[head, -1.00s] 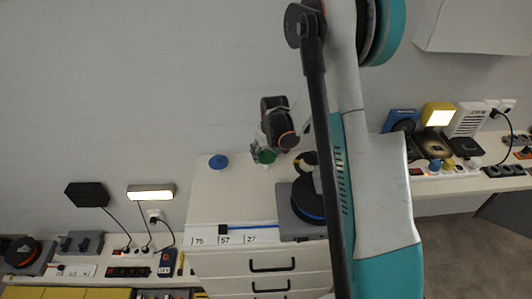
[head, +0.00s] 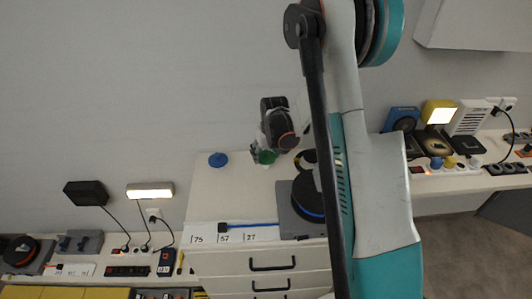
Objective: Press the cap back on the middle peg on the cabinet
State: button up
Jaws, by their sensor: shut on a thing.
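The white cabinet (head: 225,200) stands in the middle of the head view, with drawers in its front. My gripper (head: 262,154) is low over the back of its top, pointing down and shut on a green cap (head: 267,158). The middle peg is not clearly visible; a small pale bit shows under the green cap, and I cannot tell whether the cap touches a peg. A blue round cap (head: 217,160) sits on the cabinet top to the left. A dark round thing to the right is partly hidden by my arm.
A grey block with a black disc (head: 305,200) stands on the cabinet's right front, partly behind my arm. A blue rod (head: 252,225) and a strip numbered 75, 57, 27 lie along the front edge. The top between the blue cap and the strip is clear.

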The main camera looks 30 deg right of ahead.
jog(key=shift+f, duration=0.2)
jog(key=o, duration=0.9)
jog(key=o, duration=0.4)
jog(key=shift+r, duration=0.15)
jog(key=shift+r+p, duration=1.85)
jog(key=shift+r, duration=1.55)
